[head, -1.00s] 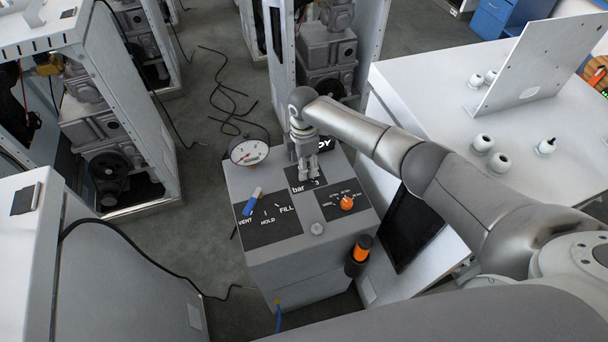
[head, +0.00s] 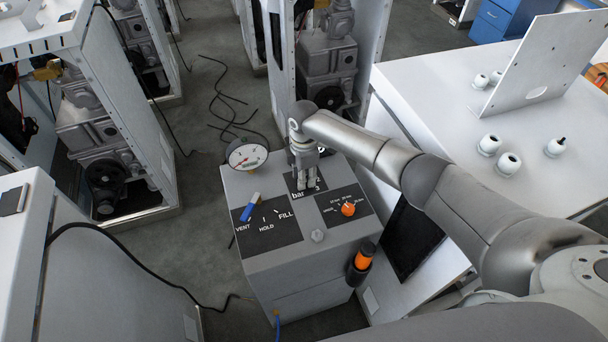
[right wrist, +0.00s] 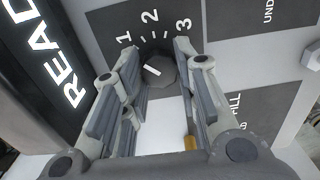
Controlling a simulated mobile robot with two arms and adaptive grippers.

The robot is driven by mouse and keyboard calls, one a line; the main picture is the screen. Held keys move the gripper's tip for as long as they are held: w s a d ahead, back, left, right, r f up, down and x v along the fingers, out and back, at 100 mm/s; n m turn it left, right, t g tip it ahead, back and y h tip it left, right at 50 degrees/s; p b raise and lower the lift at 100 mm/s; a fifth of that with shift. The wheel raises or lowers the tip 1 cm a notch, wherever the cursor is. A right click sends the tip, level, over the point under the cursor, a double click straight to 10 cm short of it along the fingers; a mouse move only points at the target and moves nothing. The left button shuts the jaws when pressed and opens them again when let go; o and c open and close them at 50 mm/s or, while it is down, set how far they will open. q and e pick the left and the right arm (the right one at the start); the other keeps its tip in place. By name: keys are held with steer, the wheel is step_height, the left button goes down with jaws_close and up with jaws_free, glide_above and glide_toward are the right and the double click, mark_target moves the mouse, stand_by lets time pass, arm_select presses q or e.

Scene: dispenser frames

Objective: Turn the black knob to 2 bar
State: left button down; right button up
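The black knob (right wrist: 160,72) shows in the right wrist view, with a short white mark on its face. The white numbers 1, 2 and 3 (right wrist: 150,17) arc above it, and the mark slants toward the 1 side. My right gripper (right wrist: 158,60) is open, its two fingers on either side of the knob; I cannot tell if they touch it. In the head view my right gripper (head: 306,180) points down at the bar panel (head: 291,183) and hides the knob. The round gauge (head: 248,155) stands at the back left of the cabinet. My left gripper is not in view.
The grey cabinet (head: 285,258) also carries a blue-handled selector (head: 250,207), an orange knob (head: 348,209) and a small grey knob (head: 317,235). A white table (head: 440,90) stands to the right.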

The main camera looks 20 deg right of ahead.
steer(key=c, duration=0.3)
steer(key=m+p, duration=0.2)
steer(key=m, duration=0.2)
steer(key=shift+r+m, duration=0.1)
steer(key=shift+m, duration=0.2)
steer(key=shift+m+p, duration=0.85)
steer(key=shift+m, duration=1.15)
steer(key=o, duration=1)
